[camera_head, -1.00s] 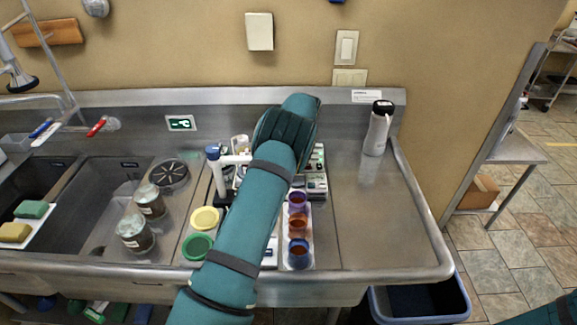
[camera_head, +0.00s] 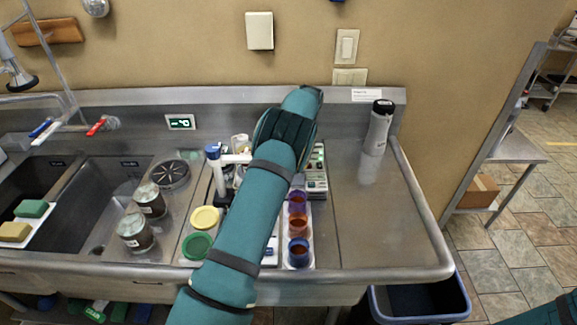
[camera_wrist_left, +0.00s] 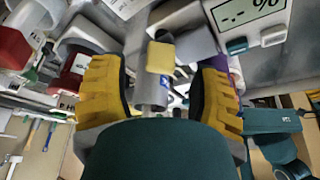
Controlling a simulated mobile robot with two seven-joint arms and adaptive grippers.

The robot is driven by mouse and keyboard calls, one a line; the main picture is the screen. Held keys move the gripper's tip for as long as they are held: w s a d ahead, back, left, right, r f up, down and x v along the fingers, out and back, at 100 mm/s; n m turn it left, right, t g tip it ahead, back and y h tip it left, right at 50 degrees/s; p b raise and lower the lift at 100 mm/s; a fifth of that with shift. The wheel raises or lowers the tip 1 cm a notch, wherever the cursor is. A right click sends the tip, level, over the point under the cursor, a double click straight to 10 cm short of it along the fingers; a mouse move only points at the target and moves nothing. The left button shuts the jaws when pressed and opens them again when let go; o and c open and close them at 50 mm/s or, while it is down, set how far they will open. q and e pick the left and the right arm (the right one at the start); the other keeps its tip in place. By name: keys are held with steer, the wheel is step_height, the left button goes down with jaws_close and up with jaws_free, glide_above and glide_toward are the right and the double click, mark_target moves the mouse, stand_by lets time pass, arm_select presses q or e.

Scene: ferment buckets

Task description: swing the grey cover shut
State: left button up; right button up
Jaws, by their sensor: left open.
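My left arm reaches over the metal counter in the head view and hides its own gripper and much of the equipment beneath. In the left wrist view my left gripper (camera_wrist_left: 163,95) is open, its yellow-padded fingers apart. A grey part with a small yellow block (camera_wrist_left: 160,57) shows between the fingers; I cannot tell whether they touch it. I cannot clearly pick out the grey cover or how far it stands open. A pale device (camera_head: 316,178) with small buttons shows just right of my arm. My right gripper is out of view.
Purple, orange and blue cups (camera_head: 298,226) stand right of my forearm. Yellow (camera_head: 205,218) and green (camera_head: 198,245) round lids lie left of it. Two jars (camera_head: 135,232) stand farther left by the sink. A bottle (camera_head: 379,128) stands at the back right; the right counter is clear.

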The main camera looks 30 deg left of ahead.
arm_select(q)
steer(key=shift+v, duration=2.55)
